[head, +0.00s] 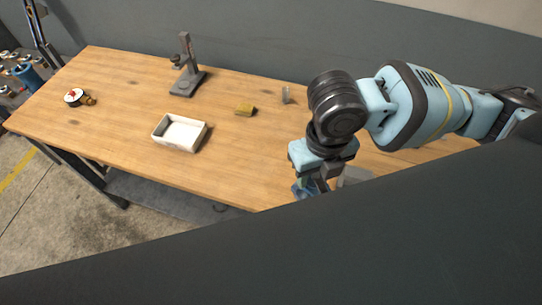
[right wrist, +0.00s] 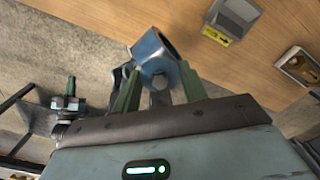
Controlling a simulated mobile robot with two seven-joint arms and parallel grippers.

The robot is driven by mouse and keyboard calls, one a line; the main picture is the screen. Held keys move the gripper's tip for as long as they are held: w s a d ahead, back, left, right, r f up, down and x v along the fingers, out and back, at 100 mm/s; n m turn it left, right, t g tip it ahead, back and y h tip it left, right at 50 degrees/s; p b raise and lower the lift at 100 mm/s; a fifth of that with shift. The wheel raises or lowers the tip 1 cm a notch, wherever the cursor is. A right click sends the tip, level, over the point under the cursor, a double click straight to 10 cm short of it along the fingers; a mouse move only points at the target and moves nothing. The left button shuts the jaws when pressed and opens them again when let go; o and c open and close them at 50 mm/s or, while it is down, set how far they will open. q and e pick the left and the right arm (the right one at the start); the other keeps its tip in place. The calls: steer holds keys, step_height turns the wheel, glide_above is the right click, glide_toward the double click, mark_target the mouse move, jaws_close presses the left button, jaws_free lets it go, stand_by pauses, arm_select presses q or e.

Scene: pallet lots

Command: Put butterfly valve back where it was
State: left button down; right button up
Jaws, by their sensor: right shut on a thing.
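My right gripper (head: 312,184) is over the table's near edge, pointing down. In the right wrist view its green fingers are shut on a blue and bare-metal ring-shaped part (right wrist: 155,50), which looks like the butterfly valve. The valve is held clear of the wooden table (right wrist: 165,12), with floor and the table's edge behind it. In the head view only a bit of blue shows at the fingertips; the rest is hidden. My left gripper is in neither view.
On the table (head: 130,100) are a white tray (head: 168,142), a dark stand (head: 185,82), a yellowish block (head: 245,109), a small metal piece (head: 286,96) and a red-and-white round item (head: 74,97). A grey box with a yellow label (right wrist: 232,20) lies near the gripper. The table's middle has free room.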

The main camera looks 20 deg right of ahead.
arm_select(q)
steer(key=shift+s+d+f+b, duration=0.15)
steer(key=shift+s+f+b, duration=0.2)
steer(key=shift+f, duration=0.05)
arm_select(e)
steer(key=w+a+f, duration=0.1)
steer(key=w+a, duration=0.2)
steer(key=w, duration=1.1)
steer(key=shift+w+a+f, duration=0.15)
steer(key=shift+w+a, duration=0.2)
steer(key=shift+a, duration=0.05)
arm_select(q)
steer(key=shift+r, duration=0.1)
arm_select(e)
steer(key=shift+w+a+f, duration=0.1)
steer(key=shift+w+f, duration=0.1)
steer(key=shift+f, duration=0.7)
steer(key=shift+w+f, duration=0.2)
steer(key=shift+f, duration=0.65)
steer(key=shift+f, duration=0.1)
steer(key=o, duration=0.6)
steer(key=shift+f, duration=0.15)
steer(key=o, duration=0.5)
